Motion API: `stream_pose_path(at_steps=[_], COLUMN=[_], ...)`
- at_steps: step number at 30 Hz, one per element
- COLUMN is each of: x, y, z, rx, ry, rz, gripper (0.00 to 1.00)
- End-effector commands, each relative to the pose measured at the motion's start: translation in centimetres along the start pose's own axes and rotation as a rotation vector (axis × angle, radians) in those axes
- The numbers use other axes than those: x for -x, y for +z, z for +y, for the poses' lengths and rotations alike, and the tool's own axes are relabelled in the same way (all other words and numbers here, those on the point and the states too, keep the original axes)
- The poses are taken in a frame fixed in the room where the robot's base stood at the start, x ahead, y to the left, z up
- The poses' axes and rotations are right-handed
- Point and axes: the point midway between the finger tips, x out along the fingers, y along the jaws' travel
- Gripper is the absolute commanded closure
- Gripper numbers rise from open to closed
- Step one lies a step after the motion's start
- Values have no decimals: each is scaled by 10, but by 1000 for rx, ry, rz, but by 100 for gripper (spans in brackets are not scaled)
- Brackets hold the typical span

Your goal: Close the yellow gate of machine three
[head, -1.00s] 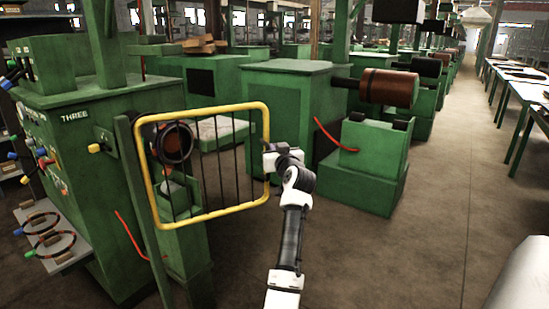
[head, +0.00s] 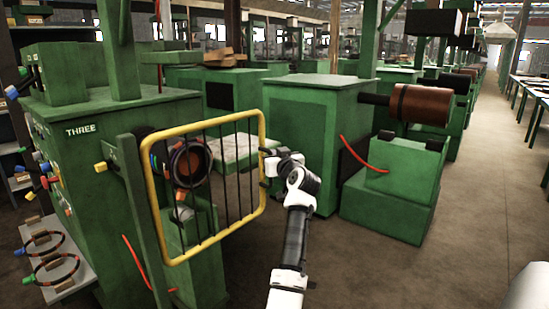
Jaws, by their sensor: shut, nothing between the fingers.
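The yellow gate (head: 203,128) is a tubular frame with dark vertical bars, hung on a green post (head: 150,215) beside machine three (head: 85,165), which bears the word THREE. The gate stands out from the post at an angle, in front of a dark round roller end (head: 188,163). My gripper (head: 266,165) is at the gate's free right edge, close to or touching the yellow tube; exact contact is too small to tell. It is shut and holds nothing. My white and black arm reaches up from the bottom of the view.
A green machine with a brown roller (head: 420,105) stands to the right behind my arm. A shelf with ring-shaped parts (head: 55,270) juts out at lower left. Open floor (head: 430,265) lies at right, with tables (head: 535,90) along the far aisle.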

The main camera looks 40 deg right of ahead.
Motion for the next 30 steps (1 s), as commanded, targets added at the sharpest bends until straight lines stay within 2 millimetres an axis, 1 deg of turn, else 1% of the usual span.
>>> stream_pose_path(at_steps=[1,30], x=[-1,-2], y=[1,1], z=[-3,-14], rx=[0,2], ry=[-4,-12], rz=[-1,-4], gripper=[100,100])
